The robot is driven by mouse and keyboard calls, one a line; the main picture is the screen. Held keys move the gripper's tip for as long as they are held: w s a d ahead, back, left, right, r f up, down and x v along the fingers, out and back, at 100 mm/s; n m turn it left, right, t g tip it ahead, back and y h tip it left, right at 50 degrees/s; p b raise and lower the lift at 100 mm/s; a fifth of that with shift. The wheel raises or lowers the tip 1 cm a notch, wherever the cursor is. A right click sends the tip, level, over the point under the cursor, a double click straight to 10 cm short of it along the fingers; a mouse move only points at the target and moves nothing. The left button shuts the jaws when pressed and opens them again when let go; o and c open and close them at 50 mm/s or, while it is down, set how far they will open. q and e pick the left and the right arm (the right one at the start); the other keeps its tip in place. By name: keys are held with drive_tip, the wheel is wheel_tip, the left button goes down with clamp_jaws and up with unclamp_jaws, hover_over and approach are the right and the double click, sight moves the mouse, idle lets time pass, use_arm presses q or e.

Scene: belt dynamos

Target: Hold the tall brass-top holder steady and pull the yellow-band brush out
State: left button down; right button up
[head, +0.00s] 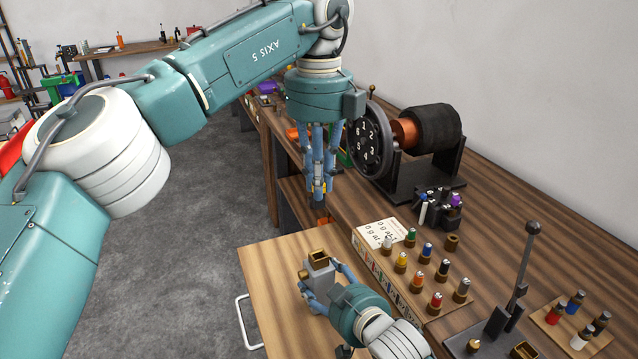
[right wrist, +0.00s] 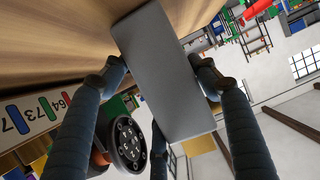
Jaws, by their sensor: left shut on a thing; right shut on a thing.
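The tall grey holder with a brass top (head: 319,262) stands upright on a light wooden surface (head: 262,290). My right gripper (head: 322,290) is shut on its body from the front right. The right wrist view shows the holder's grey side (right wrist: 165,75) between the fingers. My left gripper (head: 318,185) points straight down above the holder and is shut on the yellow-band brush (head: 319,206). The fingers hide part of the brush.
A wooden rack (head: 425,290) with several coloured-band brushes is right of the holder, a printed card (head: 384,232) behind. A numbered black wheel (head: 368,142) and a copper-and-black rotor (head: 432,128) stand farther back. An upright lever (head: 524,262) and small brush board (head: 570,328) are at right.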

drive_tip(key=shift+r, duration=0.1)
drive_tip(key=o, duration=1.8)
drive_tip(key=shift+c, duration=0.2)
drive_tip(key=shift+s, duration=0.1)
